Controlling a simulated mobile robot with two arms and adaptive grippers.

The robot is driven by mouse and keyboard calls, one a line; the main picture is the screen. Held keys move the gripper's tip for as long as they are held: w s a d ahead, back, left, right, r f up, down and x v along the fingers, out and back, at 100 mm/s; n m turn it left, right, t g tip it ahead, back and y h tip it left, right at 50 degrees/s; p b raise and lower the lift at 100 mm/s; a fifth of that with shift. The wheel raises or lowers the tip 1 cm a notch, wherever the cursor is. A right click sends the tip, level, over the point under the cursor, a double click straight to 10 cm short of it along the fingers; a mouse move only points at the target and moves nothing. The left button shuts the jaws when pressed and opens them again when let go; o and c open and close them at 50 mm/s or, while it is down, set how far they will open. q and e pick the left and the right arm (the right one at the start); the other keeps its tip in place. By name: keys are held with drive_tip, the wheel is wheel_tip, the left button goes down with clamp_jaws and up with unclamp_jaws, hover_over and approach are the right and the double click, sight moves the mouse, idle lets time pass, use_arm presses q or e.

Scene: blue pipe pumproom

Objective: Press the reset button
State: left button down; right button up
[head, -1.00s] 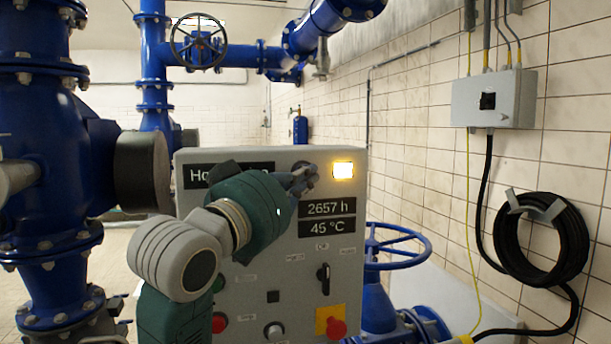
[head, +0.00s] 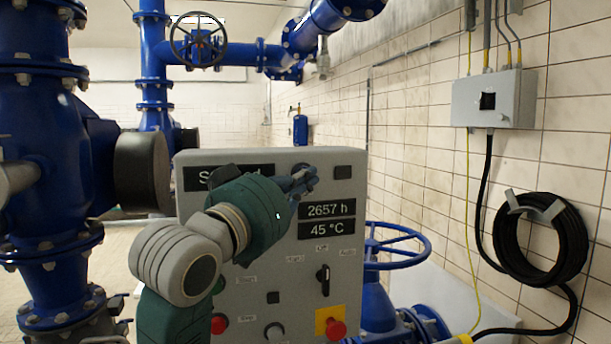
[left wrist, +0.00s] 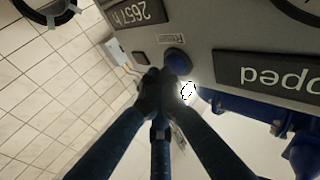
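The grey control panel (head: 345,265) stands in the middle of the head view. In the left wrist view a round blue button (left wrist: 178,62) sits on its face beside a small label too blurred to read surely. In the head view my fingers mostly hide this button. My left gripper (head: 304,180) is at the panel's upper part, its fingers drawn together and empty. In the left wrist view its fingertips (left wrist: 161,86) are right by the button; I cannot tell whether they touch it. The square lamp (head: 343,172) is dark. My right gripper is not in view.
The displays (head: 327,209) read 2657 h and 45 °C. Below are a black rotary switch (head: 323,279), a red emergency knob (head: 336,328) on yellow and a red button (head: 219,324). A blue handwheel (head: 398,246) is close on the right; blue pipework (head: 45,150) stands left.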

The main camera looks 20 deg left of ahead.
use_arm(q)
drive_tip(key=s+d, duration=0.1)
drive_tip(key=s+d+p, duration=0.1)
drive_tip(key=s, duration=0.1)
drive_tip(key=s+d+p, duration=0.1)
drive_tip(key=s, duration=0.1)
drive_tip(key=shift+d, duration=0.1)
idle(0.5)
drive_tip(key=shift+w+f, duration=0.1)
idle(0.5)
